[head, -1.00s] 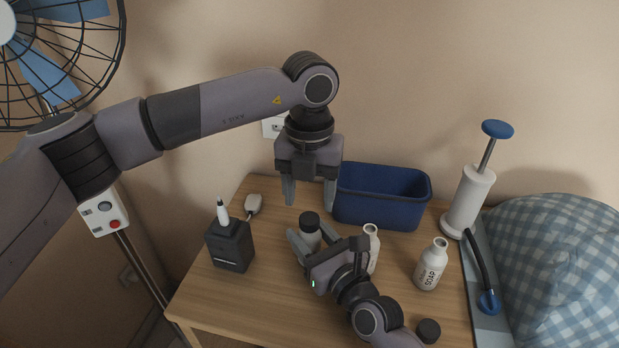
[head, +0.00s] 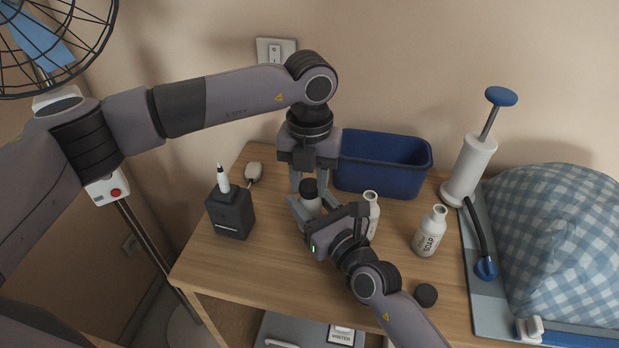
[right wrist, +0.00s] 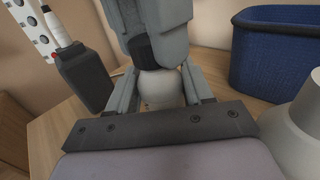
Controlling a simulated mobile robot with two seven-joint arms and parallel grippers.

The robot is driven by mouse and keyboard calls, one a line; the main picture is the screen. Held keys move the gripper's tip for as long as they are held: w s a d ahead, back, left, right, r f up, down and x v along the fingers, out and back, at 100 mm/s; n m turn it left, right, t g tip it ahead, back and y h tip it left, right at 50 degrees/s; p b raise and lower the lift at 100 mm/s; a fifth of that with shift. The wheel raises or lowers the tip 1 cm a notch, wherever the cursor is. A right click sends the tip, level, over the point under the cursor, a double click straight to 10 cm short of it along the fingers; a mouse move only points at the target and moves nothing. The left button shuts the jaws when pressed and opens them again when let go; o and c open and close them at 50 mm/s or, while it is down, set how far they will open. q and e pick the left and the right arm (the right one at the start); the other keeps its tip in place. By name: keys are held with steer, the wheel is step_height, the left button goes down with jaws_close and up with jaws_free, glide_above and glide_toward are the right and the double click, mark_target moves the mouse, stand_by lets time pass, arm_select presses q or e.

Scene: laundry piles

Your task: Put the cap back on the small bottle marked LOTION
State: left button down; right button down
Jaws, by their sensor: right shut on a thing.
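My right gripper (head: 308,213) is shut on a small white bottle (right wrist: 160,90) that stands upright on the table with a dark cap (head: 309,188) at its top. My left gripper (head: 312,186) points down from above, its fingers apart on either side of this cap. In the right wrist view its grey fingers cover much of the cap. A second small white bottle (head: 372,205), uncapped, stands behind my right gripper, its label mostly hidden. An uncapped bottle marked SOAP (head: 430,233) stands to the right. A loose dark cap (head: 426,295) lies near the front. I cannot read LOTION on any bottle.
A blue bin (head: 385,168) stands at the back of the wooden table (head: 275,280). A dark box with a white pen-like device (head: 230,212) stands at the left. A white pump (head: 470,170) and a checkered pillow (head: 555,240) are at the right.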

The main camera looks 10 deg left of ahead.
arm_select(q)
steer(key=m, duration=1.8)
steer(key=c, duration=0.6)
jaws_free()
steer(key=shift+c, duration=0.2)
step_height(320, 180, up, 12)
arm_select(e)
steer(key=shift+c, duration=1.9)
jaws_free()
